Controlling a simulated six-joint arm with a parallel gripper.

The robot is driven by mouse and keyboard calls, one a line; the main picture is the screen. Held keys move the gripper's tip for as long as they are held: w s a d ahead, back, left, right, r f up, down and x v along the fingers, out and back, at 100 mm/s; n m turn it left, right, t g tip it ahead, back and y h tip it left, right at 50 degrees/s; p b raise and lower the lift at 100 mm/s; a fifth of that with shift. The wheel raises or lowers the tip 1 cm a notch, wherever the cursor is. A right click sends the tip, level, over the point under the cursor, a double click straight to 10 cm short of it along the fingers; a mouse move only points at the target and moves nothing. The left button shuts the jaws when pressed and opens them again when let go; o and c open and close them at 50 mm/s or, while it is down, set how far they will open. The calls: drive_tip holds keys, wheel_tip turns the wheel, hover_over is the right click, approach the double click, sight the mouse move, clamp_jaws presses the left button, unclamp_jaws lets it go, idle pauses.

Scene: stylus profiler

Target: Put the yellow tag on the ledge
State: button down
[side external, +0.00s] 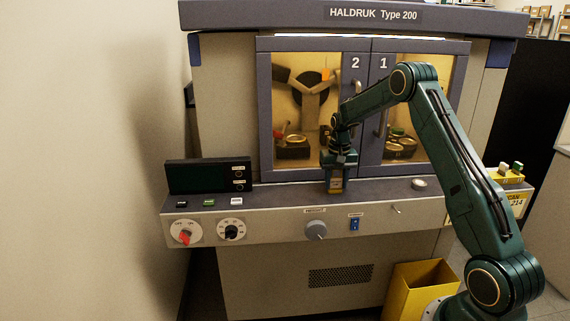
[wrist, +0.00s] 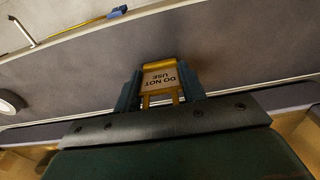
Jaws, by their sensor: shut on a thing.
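The yellow tag (wrist: 160,80) has a pale face reading "DO NOT USE", upside down in the wrist view. It sits between the fingers of my gripper (wrist: 160,92), which is shut on it. In the side view my gripper (side external: 336,184) points down over the grey ledge (side external: 275,194) of the machine, in front of the double doors. The tag's lower part (side external: 335,184) shows there as a small yellow patch at the fingertips. I cannot tell whether the tag touches the ledge.
Doors 2 (side external: 312,110) and 1 (side external: 440,100) are closed behind my gripper. A dark display box (side external: 205,175) stands at the ledge's left. A yellow bin (side external: 412,288) stands below.

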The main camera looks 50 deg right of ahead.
sight(336, 190)
drive_tip(key=c, duration=0.8)
unclamp_jaws()
drive_tip(key=shift+c, duration=0.2)
wheel_tip(336, 190, up, 12)
drive_tip(key=shift+r, duration=0.2)
drive_tip(key=shift+s+a, duration=0.1)
drive_tip(key=shift+a, duration=0.05)
